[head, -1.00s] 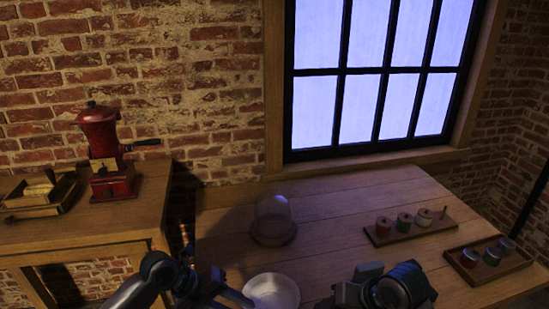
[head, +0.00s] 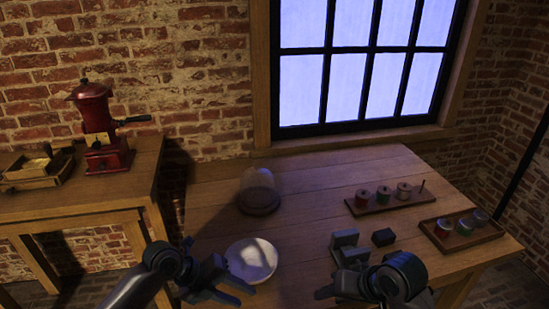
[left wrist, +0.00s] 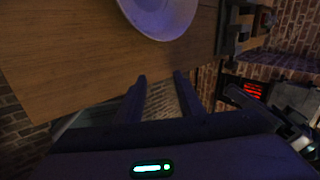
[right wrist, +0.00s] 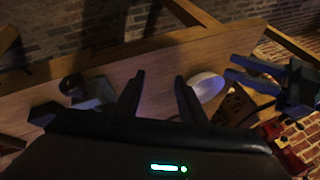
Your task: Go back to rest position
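My left gripper (head: 232,287) is at the front edge of the table, left of and just below the white plate. In the left wrist view its two fingers (left wrist: 160,92) stand apart with nothing between them. My right gripper (head: 340,287) is at the front of the table, close to the grey block-like holder. In the right wrist view its fingers (right wrist: 158,95) are apart and empty. The white plate (head: 251,260) lies on the wooden table between the grippers, and it also shows in the left wrist view (left wrist: 165,15).
A glass dome (head: 259,187) stands behind the plate. A tray of spools (head: 413,203), a tray of jars (head: 489,233), a grey holder (head: 344,240) and a small dark block (head: 383,237) are on the right. A red grinder (head: 100,130) stands on the side table.

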